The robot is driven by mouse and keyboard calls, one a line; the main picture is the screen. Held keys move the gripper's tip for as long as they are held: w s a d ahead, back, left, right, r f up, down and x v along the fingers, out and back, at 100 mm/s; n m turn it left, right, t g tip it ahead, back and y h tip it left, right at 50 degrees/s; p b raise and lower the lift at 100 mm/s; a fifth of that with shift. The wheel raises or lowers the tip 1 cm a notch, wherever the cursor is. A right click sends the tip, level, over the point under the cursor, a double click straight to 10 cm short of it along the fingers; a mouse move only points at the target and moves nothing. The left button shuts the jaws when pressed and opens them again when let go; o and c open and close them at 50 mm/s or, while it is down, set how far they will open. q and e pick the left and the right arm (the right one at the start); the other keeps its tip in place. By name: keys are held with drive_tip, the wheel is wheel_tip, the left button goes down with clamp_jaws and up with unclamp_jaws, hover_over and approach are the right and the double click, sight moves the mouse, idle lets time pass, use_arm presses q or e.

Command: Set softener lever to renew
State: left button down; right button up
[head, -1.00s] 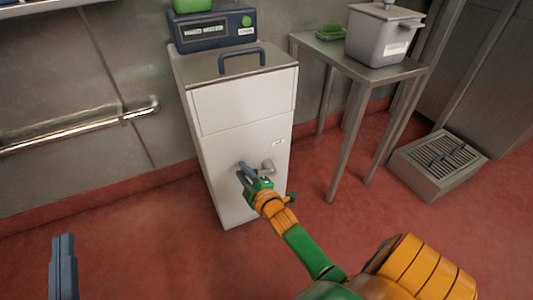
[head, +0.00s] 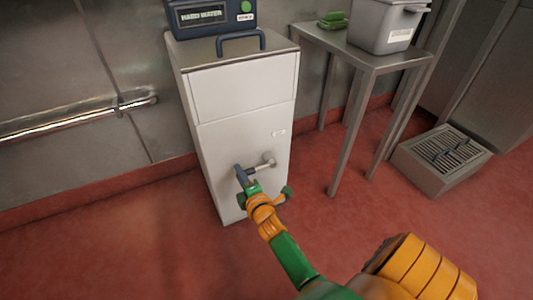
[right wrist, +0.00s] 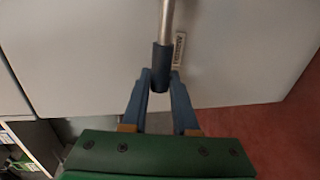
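The softener is a white cabinet (head: 243,133) against the wall. Its lever has a metal rod (head: 260,166) that runs left from a round pivot on the lower front to a dark blue grip (head: 240,175). My right gripper (head: 246,184) is at the grip's end. In the right wrist view, the blue fingers of my right gripper (right wrist: 160,78) close in on both sides of the dark grip (right wrist: 162,62), with the metal rod (right wrist: 167,20) running up beyond. A small label (right wrist: 179,50) is beside it. My left gripper is out of view.
A dark display box (head: 213,17) on the cabinet reads "HARD WATER". A blue handle (head: 240,38) is on the lid. A metal table (head: 375,60) with a grey container (head: 382,27) and green item (head: 333,20) stands right. A grated floor box (head: 443,158) is farther right.

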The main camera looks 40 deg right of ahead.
drive_tip(key=o, duration=0.4)
drive_tip(key=shift+d, duration=0.1)
drive_tip(key=shift+o, duration=0.2)
drive_tip(key=p+v, duration=0.4)
drive_tip(key=v, duration=0.3)
